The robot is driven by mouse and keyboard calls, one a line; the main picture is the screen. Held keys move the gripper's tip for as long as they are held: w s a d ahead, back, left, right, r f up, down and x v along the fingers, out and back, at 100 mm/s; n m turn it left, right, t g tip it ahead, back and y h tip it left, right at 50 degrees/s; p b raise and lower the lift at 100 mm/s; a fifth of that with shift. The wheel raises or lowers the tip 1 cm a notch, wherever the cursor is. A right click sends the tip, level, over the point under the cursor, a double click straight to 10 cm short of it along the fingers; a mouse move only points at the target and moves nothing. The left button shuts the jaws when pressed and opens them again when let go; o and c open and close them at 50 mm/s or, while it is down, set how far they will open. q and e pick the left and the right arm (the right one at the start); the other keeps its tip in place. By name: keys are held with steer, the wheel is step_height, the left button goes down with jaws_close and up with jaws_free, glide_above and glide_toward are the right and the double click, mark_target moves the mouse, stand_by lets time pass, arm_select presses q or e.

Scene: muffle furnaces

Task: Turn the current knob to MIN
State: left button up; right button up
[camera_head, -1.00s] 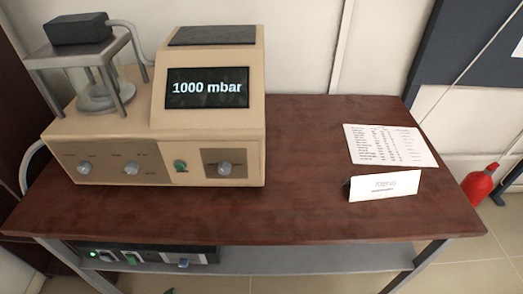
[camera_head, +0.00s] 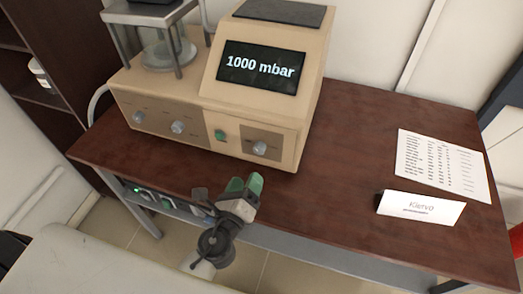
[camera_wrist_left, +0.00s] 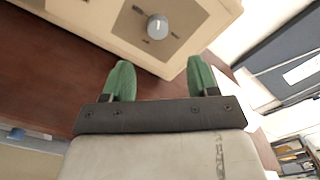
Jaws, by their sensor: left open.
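A beige device (camera_head: 203,92) with a screen reading "1000 mbar" (camera_head: 262,67) stands on the dark wooden table. Its front has a round grey knob (camera_head: 260,148) on a brown panel at the right, a green button (camera_head: 220,134), and two more knobs (camera_head: 138,116) (camera_head: 178,127) at the left. The labels are too small to read, so I cannot tell which is the current knob. My left gripper (camera_head: 245,184) is open and empty in front of the table-side face, apart from the device. In the left wrist view the gripper (camera_wrist_left: 158,70) faces a knob (camera_wrist_left: 157,27), with its green fingers short of it.
A printed sheet (camera_head: 442,165) and a white folded name card (camera_head: 420,208) lie and stand at the table's right. A lower shelf with small switch boxes (camera_head: 165,203) is under the table.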

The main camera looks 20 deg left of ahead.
mark_target(258, 152)
arm_select(q)
steer(key=w+p, duration=0.2)
steer(key=w, duration=0.7)
steer(key=shift+w, duration=0.35)
steer(key=c, duration=0.9)
